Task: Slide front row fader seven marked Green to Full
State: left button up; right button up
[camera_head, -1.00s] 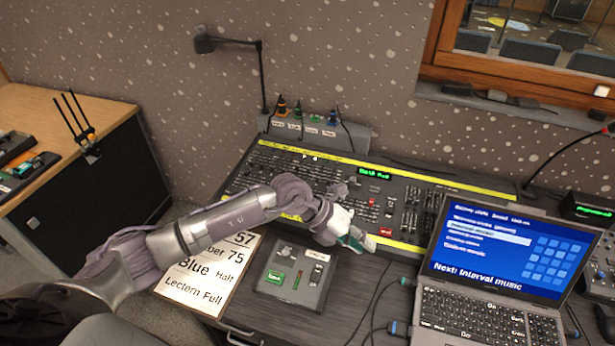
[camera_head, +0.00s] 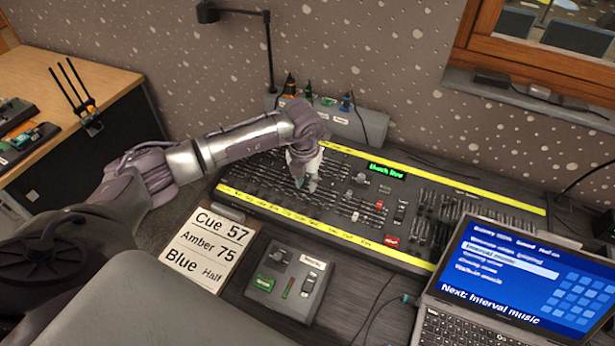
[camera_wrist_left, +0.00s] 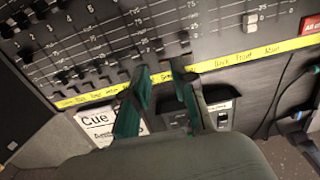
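The lighting desk (camera_head: 345,237) has rows of dark faders and a yellow label strip along its front edge. My left gripper (camera_head: 307,187) points down over the front fader row, left of the desk's middle. In the left wrist view its two green fingers (camera_wrist_left: 160,71) stand apart with nothing visibly held between them, close to the label strip (camera_wrist_left: 255,53). Dark fader knobs (camera_wrist_left: 184,38) sit just beyond the fingertips. The Green label is partly hidden by the fingers, so I cannot tell which knob is fader seven. My right gripper is not in view.
A cue sheet (camera_head: 207,247) reading Cue 57, Amber 75, Blue Half lies in front of the desk. A small control box (camera_head: 287,283) is beside it. A laptop (camera_head: 510,285) stands at right.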

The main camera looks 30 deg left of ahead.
aim_at(309, 197)
pick_arm(q)
jog(key=f+b, duration=0.1)
jog(key=f, duration=0.1)
jog(key=f+b, duration=0.2)
jog(key=w+f+b, duration=0.1)
jog(key=f, duration=0.1)
jog(key=shift+f+b, duration=0.35)
jog(key=shift+b, duration=0.05)
jog(key=shift+w+f+b, duration=0.1)
jog(key=shift+f+b, duration=0.2)
jog(key=shift+f, duration=0.15)
jog(key=c, duration=0.4)
grip_shut()
jog(key=shift+w, duration=0.2)
jog(key=shift+w+a+r+b, duration=0.1)
jog(key=shift+w+b, duration=1.15)
jog(key=shift+w, duration=0.15)
jog(key=shift+w+a+r+b, duration=0.1)
jog(key=shift+w+b, duration=1.1)
jog(key=shift+w, duration=0.15)
jog(key=shift+r, duration=0.1)
jog(key=shift+o, duration=1.9)
grip_release()
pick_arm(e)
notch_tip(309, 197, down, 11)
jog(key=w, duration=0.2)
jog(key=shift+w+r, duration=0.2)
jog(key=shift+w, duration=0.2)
